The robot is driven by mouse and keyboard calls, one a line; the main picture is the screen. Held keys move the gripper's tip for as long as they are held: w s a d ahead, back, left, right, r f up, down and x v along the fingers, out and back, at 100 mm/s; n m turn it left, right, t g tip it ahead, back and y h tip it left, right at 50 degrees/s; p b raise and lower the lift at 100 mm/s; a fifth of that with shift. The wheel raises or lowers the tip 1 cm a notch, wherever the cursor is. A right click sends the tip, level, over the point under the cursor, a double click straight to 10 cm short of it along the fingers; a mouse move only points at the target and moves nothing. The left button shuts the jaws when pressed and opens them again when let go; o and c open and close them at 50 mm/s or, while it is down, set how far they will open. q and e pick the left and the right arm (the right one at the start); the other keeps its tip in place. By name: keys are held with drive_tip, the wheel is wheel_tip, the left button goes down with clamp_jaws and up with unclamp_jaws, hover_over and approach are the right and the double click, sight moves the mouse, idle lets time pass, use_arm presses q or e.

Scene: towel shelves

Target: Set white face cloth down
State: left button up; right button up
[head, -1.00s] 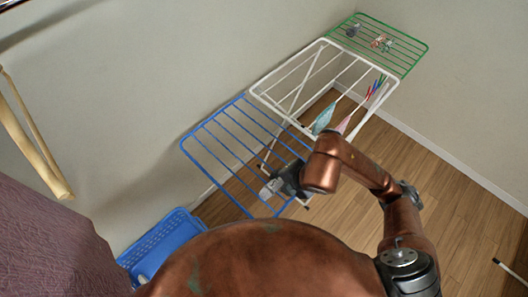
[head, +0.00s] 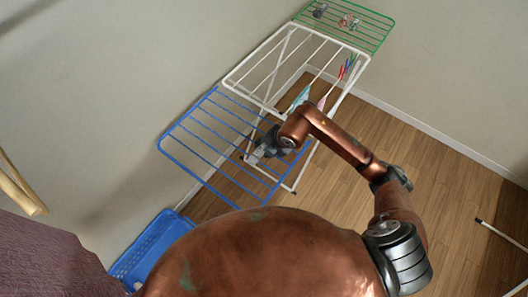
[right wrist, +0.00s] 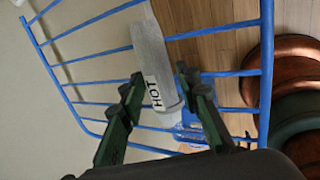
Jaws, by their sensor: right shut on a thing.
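My right gripper (head: 262,153) is over the blue wing (head: 187,150) of the drying rack, inside its right edge. The cloth looks like a narrow folded strip lying across the view in front of the blue bars (right wrist: 90,62). I cannot tell whether it touches them. In the head view only a small pale piece shows at the fingertips. My left gripper is not in view.
The white middle part (head: 262,43) and green far wing (head: 373,18) continue behind. A teal cloth (head: 301,97), a pink cloth (head: 321,103) and coloured pegs (head: 346,67) hang there. A blue basket (head: 150,247) stands at lower left.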

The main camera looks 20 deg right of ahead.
drive_tip(key=shift+f, duration=1.15)
drive_tip(key=o, duration=1.2)
drive_tip(key=shift+f, duration=0.1)
drive_tip(key=v, duration=1.2)
